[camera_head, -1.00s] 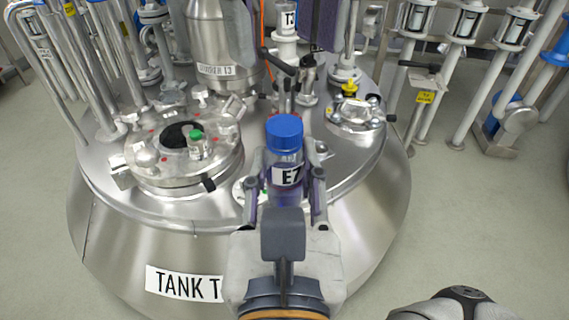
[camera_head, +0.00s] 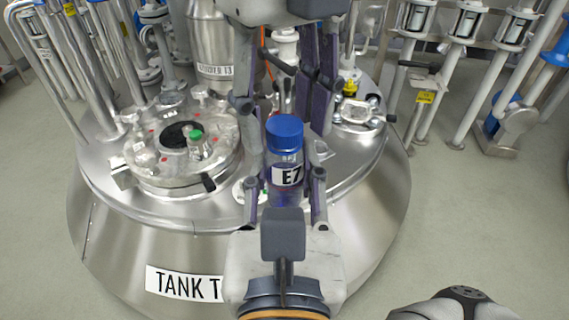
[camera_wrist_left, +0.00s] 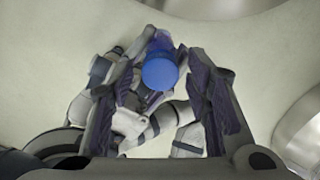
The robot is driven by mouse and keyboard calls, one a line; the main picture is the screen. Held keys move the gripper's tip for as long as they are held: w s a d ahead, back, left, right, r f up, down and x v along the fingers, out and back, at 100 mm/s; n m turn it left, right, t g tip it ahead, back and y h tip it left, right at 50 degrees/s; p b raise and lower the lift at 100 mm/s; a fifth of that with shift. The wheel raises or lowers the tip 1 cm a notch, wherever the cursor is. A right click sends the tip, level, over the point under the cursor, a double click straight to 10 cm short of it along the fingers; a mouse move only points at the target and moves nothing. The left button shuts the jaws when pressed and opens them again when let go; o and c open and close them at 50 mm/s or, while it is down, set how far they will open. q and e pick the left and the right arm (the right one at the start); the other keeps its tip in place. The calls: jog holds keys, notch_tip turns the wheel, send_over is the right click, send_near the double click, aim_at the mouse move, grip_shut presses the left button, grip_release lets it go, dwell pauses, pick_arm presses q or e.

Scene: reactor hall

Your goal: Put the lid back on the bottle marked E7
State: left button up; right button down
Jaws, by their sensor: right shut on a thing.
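The bottle marked E7 (camera_head: 287,176) stands upright in front of the tank, clear with a purple lower part. A blue lid (camera_head: 284,130) sits on its top; whether it is screwed tight I cannot tell. My right gripper (camera_head: 284,192) is shut around the bottle's lower body from the front. My left gripper (camera_head: 288,118) comes down from above, open, with one finger on each side of the lid. In the left wrist view the blue lid (camera_wrist_left: 160,73) shows between the two spread fingers, closer to the one on the left, with the bottle partly hidden behind it.
The steel tank (camera_head: 120,235) lies behind and below, with a round hatch (camera_head: 220,165) carrying a small green-capped vial (camera_head: 198,142). Pipes and valves rise behind. Open floor (camera_head: 480,220) lies at the right.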

pick_arm(q)
grip_shut()
jog(key=m, duration=1.3)
jog(key=shift+m, duration=0.4)
jog(key=m, duration=0.7)
jog(key=shift+m, duration=0.4)
jog(key=m, duration=0.3)
jog(key=shift+f+m, duration=0.1)
jog(key=shift+m, duration=0.2)
jog(key=m, duration=0.3)
jog(key=shift+m, duration=0.4)
jog(key=m, duration=0.5)
jog(key=shift+o, duration=1.8)
grip_release()
